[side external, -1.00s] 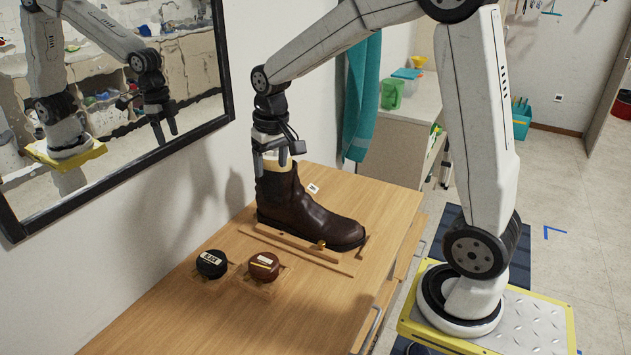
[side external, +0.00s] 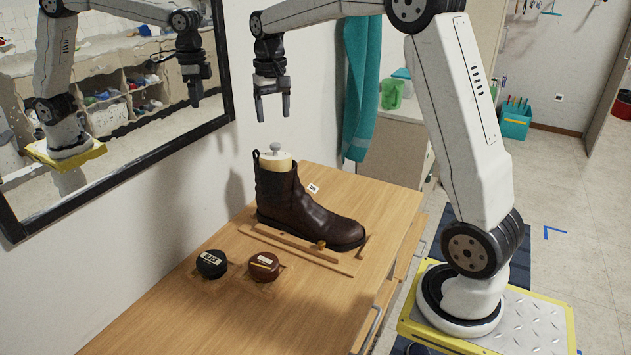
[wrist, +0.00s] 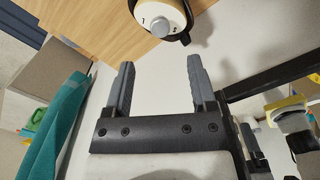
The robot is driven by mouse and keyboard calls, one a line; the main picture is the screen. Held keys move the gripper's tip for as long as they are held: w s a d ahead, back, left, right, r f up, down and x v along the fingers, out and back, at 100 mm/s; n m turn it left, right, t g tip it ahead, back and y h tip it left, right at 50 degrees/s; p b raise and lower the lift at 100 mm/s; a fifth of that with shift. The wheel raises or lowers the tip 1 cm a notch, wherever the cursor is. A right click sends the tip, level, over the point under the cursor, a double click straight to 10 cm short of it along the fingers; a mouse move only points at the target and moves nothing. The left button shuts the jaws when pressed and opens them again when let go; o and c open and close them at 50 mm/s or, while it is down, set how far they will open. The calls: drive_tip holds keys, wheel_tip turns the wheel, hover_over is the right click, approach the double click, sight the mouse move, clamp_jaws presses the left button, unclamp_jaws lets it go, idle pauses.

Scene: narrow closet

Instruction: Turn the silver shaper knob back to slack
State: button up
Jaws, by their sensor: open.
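The silver shaper knob (side external: 275,147) stands on top of the cream shaper (side external: 275,161) in the opening of a dark brown boot (side external: 305,207). The boot stands upright on a wooden holder (side external: 290,244) on the table. In the wrist view the knob (wrist: 157,26) shows at the top, on the round cream top of the shaper with small dark marks beside it. My gripper (side external: 272,106) is open and empty, pointing down well above the knob and apart from it. Its two fingers (wrist: 158,85) also show in the wrist view with nothing between them.
A black tin (side external: 211,264) and a brown tin (side external: 264,266) sit at the front left of the boot. A framed mirror (side external: 120,100) hangs on the left wall. A teal towel (side external: 362,90) hangs behind. A small white tag (side external: 313,188) lies beside the boot.

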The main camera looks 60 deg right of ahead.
sight(275, 144)
drive_tip(key=shift+f, duration=3.75)
clamp_jaws()
